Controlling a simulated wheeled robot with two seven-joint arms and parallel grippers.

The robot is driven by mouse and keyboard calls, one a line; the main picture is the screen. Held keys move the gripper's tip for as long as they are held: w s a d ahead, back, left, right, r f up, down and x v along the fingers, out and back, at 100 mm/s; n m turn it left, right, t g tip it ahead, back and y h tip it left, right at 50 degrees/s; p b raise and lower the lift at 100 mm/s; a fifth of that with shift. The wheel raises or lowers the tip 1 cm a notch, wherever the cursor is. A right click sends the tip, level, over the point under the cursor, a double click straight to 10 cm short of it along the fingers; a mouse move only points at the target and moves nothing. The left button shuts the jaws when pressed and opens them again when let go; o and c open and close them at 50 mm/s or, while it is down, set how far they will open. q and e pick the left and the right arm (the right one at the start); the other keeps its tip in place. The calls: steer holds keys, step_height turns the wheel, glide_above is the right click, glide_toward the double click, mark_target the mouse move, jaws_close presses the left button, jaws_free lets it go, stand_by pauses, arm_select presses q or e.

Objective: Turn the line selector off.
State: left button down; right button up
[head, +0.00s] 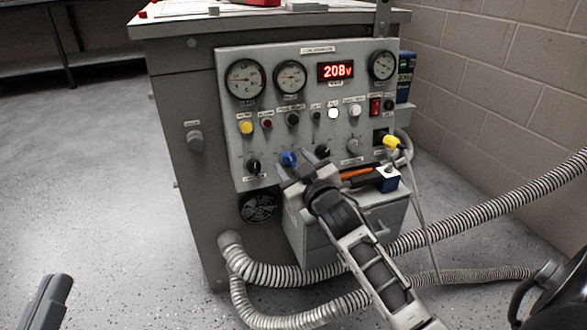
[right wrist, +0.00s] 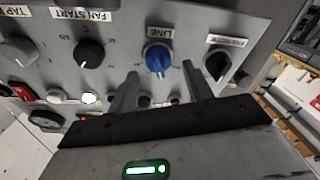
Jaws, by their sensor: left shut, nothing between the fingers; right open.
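The line selector is a blue knob (head: 288,158) in the lower row of the grey control panel (head: 330,60). In the right wrist view the blue knob (right wrist: 157,60) sits beside a LINE label (right wrist: 160,33). I cannot tell which position it points to. My right gripper (head: 296,163) is open just in front of the knob. In the right wrist view its fingers (right wrist: 159,82) are spread apart, with the knob between and beyond their tips; I see no contact. My left gripper (head: 52,296) is shut and empty at the lower left, far from the panel.
Black knobs flank the blue one, including one at its left (head: 253,166). Gauges and a red 208v display (head: 336,71) sit above. A drawer cabinet (head: 310,240) and ribbed hoses (head: 480,215) lie below and right. The floor at left is clear.

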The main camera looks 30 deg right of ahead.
steer(key=shift+w, duration=0.45)
arm_select(q)
steer(key=shift+r+m, duration=0.3)
arm_select(e)
steer(key=shift+c, duration=0.3)
steer(key=c, duration=0.9)
arm_select(q)
steer(key=shift+r, duration=0.1)
